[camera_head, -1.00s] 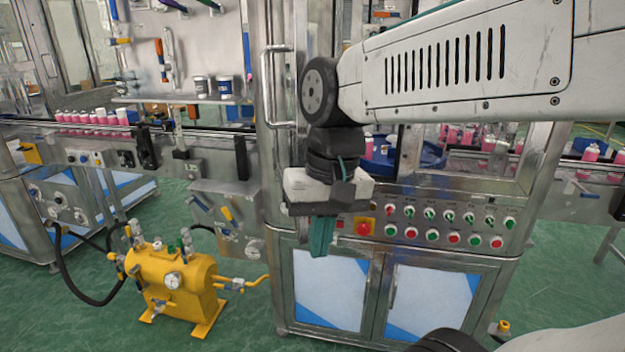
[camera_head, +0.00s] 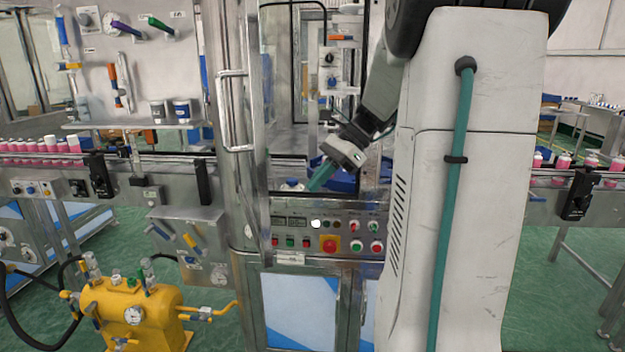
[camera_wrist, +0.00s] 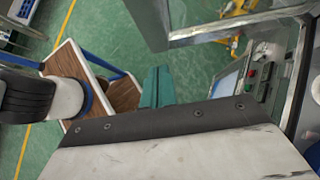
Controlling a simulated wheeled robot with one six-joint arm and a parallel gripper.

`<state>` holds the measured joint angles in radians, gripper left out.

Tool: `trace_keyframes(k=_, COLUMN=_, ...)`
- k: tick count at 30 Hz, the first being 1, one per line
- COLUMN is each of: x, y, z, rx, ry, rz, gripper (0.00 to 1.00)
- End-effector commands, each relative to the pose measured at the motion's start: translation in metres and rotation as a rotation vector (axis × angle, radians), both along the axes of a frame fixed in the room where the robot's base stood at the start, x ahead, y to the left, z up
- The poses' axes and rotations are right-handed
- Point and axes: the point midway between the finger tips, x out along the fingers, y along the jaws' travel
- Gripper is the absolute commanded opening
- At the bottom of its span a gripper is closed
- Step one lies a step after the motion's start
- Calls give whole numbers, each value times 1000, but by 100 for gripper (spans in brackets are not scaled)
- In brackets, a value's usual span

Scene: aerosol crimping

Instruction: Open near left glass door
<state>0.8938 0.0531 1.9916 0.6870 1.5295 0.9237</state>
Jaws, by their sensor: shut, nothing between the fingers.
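The near left glass door shows in the head view as a narrow metal frame (camera_head: 256,160) with a long vertical bar handle (camera_head: 234,110). It is seen at a steep angle and seems to stand ajar, its lower end overlapping the control panel's left side. My gripper (camera_head: 320,178) is right of the handle, apart from it, in front of the machine opening above the panel. Its teal fingers are shut and empty; they also show in the wrist view (camera_wrist: 157,88). A metal-edged panel (camera_wrist: 205,28), perhaps this door, lies beyond them at the top there.
The control panel (camera_head: 290,241) with buttons is below my gripper. A yellow tank (camera_head: 130,315) stands on the floor at lower left. A conveyor with pink bottles (camera_head: 50,147) runs at left. The wrist view shows a wooden-shelved cart (camera_wrist: 122,92) beside open green floor.

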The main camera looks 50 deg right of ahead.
Motion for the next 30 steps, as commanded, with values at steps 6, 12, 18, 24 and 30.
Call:
trace_keyframes(k=6, x=14, y=33, z=-35, rx=1, ry=3, rz=4, gripper=0)
trace_keyframes(k=12, x=27, y=61, z=-47, rx=-2, ry=-2, rz=6, gripper=0)
trace_keyframes(k=18, x=35, y=77, z=-47, rx=-1, ry=-1, rz=3, gripper=0)
trace_keyframes(k=24, x=36, y=80, z=-47, rx=-1, ry=0, rz=2, gripper=0)
trace_keyframes(k=30, x=36, y=80, z=-47, rx=-1, ry=0, rz=2, gripper=0)
